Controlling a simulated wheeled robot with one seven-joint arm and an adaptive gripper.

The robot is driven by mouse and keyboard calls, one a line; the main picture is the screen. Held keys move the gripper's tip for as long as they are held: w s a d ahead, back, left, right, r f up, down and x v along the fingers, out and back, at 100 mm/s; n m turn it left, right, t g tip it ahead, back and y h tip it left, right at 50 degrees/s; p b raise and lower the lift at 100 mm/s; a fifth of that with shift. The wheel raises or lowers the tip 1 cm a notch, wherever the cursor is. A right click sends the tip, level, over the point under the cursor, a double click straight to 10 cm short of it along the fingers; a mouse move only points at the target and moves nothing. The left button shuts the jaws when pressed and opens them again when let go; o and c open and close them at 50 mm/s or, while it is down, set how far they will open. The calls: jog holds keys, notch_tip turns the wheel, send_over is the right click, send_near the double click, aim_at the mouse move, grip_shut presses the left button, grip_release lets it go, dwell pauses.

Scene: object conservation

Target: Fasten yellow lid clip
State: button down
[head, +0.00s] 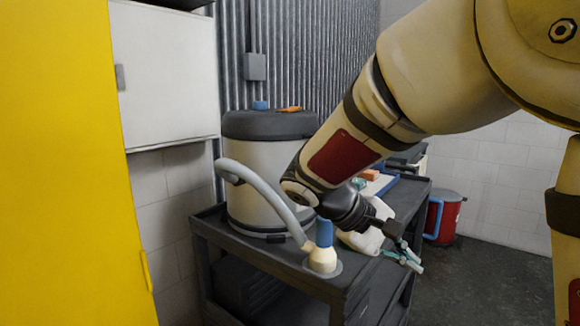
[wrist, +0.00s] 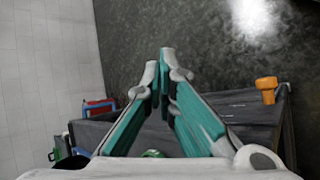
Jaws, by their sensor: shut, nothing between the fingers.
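My gripper (head: 410,261) hangs beyond the right edge of the dark cart in the head view. In the wrist view its teal fingers (wrist: 160,64) come together at the tips, with nothing between them. No clip can be made out for sure. An orange-yellow piece (wrist: 266,88) stands at the dark cart's edge on the right of the wrist view, apart from my fingers; I cannot tell whether it is the lid clip. An orange piece (head: 290,109) lies on the dark lid (head: 268,125) of the large pale drum (head: 250,185).
The dark cart (head: 318,285) carries the drum, a grey hose (head: 268,193), a blue-and-cream nozzle (head: 323,258) and a white jug (head: 362,240) partly behind my gripper. A red bin (head: 443,217) stands behind on the floor. A yellow panel (head: 70,170) fills the left. Floor at right is clear.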

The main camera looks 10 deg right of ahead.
jog(key=w+a+r+n+t+h+p, duration=0.45)
jog(key=w+a+p, duration=0.3)
jog(key=w, duration=0.55)
jog(key=w+a+n+t+h+p, duration=0.1)
jog(key=w+a+n+t+h, duration=0.1)
jog(key=w+a+t, duration=0.4)
jog(key=w+a+n, duration=0.1)
jog(key=a, duration=0.4)
jog(key=shift+n, duration=0.35)
jog(key=shift+t, duration=0.25)
jog(key=shift+d, duration=0.1)
jog(key=x, duration=1)
